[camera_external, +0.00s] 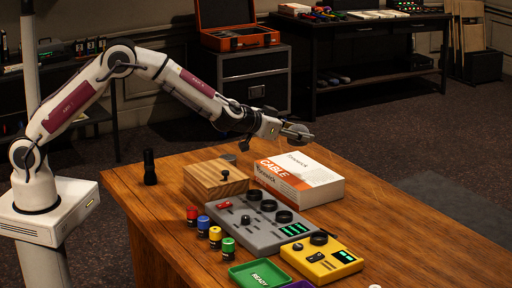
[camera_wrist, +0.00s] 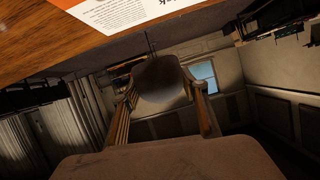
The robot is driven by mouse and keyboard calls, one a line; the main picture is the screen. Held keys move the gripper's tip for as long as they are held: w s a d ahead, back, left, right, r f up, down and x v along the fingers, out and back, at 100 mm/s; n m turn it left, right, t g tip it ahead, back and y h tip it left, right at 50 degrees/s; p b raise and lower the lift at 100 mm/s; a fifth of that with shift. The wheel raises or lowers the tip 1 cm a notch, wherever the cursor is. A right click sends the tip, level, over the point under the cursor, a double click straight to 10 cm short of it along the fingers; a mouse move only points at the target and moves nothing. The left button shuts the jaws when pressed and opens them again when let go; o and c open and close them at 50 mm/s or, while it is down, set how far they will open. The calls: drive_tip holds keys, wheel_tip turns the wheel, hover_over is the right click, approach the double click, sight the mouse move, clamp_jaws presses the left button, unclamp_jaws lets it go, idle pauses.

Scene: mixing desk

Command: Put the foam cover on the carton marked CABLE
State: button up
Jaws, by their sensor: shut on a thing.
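The carton marked CABLE (camera_external: 312,186), white and orange, lies flat on the wooden desk; its white printed corner (camera_wrist: 125,12) shows at the top of the wrist view. My gripper (camera_external: 290,131) is shut on the foam cover, a dark grey rounded piece (camera_wrist: 160,85) between the two fingers in the wrist view. The gripper is above the carton's far side, clear of its top. In the outside view the foam cover is small and partly hidden by the fingers.
A wooden box (camera_external: 214,181) stands left of the carton, and a grey mixer (camera_external: 262,222) in front. A yellow device (camera_external: 322,260), a green tray (camera_external: 258,275), several coloured jars (camera_external: 203,228) and a black cylinder (camera_external: 150,168) are also on the desk (camera_external: 420,265). Its right side is clear.

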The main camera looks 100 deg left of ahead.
drive_tip(key=shift+s+a+f, duration=0.15)
drive_tip(key=shift+f, duration=0.05)
idle(0.3)
hover_over(296, 175)
drive_tip(key=shift+f, duration=3.1)
drive_tip(key=shift+f, duration=1.9)
drive_tip(key=shift+f, duration=0.1)
drive_tip(key=o, duration=0.8)
drive_tip(key=shift+c, duration=0.2)
